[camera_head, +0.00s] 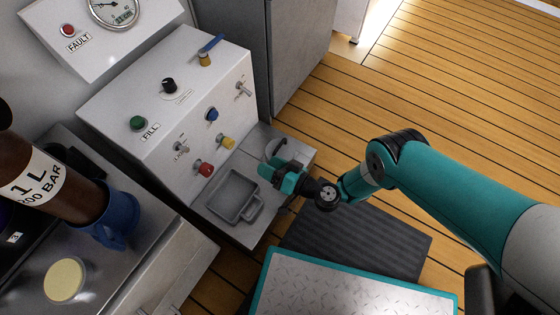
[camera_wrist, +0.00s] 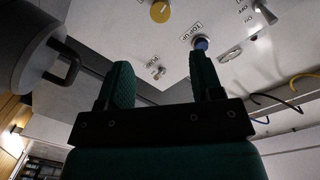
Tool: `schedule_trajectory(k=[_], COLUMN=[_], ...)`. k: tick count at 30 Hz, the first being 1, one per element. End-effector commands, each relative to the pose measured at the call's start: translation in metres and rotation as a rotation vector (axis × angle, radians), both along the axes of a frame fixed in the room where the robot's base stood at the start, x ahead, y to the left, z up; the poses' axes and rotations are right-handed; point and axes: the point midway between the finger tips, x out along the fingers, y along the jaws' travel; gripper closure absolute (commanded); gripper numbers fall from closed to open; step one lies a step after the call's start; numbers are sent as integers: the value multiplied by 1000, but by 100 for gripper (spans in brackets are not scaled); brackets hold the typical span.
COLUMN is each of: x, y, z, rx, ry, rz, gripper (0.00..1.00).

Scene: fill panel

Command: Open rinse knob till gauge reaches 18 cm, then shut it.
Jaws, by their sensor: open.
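I cannot read which is the rinse knob. A round dial gauge (camera_head: 113,12) is cut by the top edge; its reading is too small to tell. My gripper (camera_head: 268,172) is open and empty, in front of the panel's lower right. In the wrist view my gripper (camera_wrist: 164,72) points towards the panel, with the blue button (camera_wrist: 201,43), labelled TOP UP, behind the right fingertip.
A grey handled tray (camera_head: 215,211) sits on the ledge left of my gripper. A grey mug-like vessel (camera_wrist: 28,48) with a handle is close at left in the wrist view. A blue-handled valve (camera_head: 207,52) tops the panel. A brown 1 L bottle (camera_head: 40,170) stands at left.

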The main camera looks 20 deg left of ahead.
Motion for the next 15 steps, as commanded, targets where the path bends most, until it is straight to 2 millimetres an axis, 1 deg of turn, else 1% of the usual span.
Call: schedule_trajectory(k=[1,6,10,15], x=[-1,-5,-7,-8], y=[-6,-21,-26,-28], z=[7,5,4,2], rx=[-1,0,1,0], ry=[1,1,1,1], rz=[-3,-2,-1,0], gripper=[40,40,40,40])
